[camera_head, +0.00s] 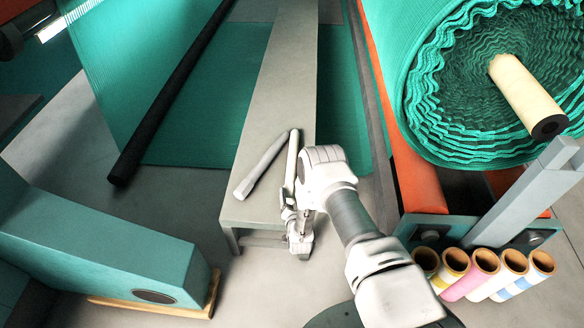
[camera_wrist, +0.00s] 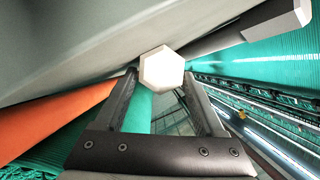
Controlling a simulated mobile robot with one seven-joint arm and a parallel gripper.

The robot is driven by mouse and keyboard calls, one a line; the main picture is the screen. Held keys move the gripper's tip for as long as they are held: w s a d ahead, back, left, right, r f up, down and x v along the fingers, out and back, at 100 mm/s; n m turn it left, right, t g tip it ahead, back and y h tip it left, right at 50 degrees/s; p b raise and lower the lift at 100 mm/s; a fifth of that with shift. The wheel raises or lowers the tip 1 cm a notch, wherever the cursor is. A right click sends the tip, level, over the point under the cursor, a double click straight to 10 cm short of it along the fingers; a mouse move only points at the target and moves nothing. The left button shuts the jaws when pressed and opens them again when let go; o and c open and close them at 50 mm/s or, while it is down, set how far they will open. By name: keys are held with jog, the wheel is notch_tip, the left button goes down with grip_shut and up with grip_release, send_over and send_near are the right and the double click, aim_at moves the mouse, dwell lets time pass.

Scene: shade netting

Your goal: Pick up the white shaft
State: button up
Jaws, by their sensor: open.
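The white shaft (camera_head: 292,158) lies lengthwise near the right edge of the grey bench (camera_head: 275,75). Its near end is partly hidden by my gripper in the head view. In the wrist view the white shaft's hexagonal end (camera_wrist: 161,69) faces the camera, at the gap between my fingertips. My gripper (camera_head: 289,203) is at the bench's near end, pointing along the shaft. Its two dark fingers show open in the wrist view (camera_wrist: 158,78), one on each side of the shaft end. I cannot tell whether they touch it.
A grey shaft (camera_head: 262,166) with a thicker end lies slanted just left of the white one, and it also shows in the wrist view (camera_wrist: 245,34). A big green netting roll (camera_head: 450,100) and several coloured rolls (camera_head: 484,264) are right. A teal machine (camera_head: 100,255) stands left.

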grip_shut()
jog(key=shift+w+r, duration=0.15)
jog(key=shift+r, duration=0.05)
dwell(0.3)
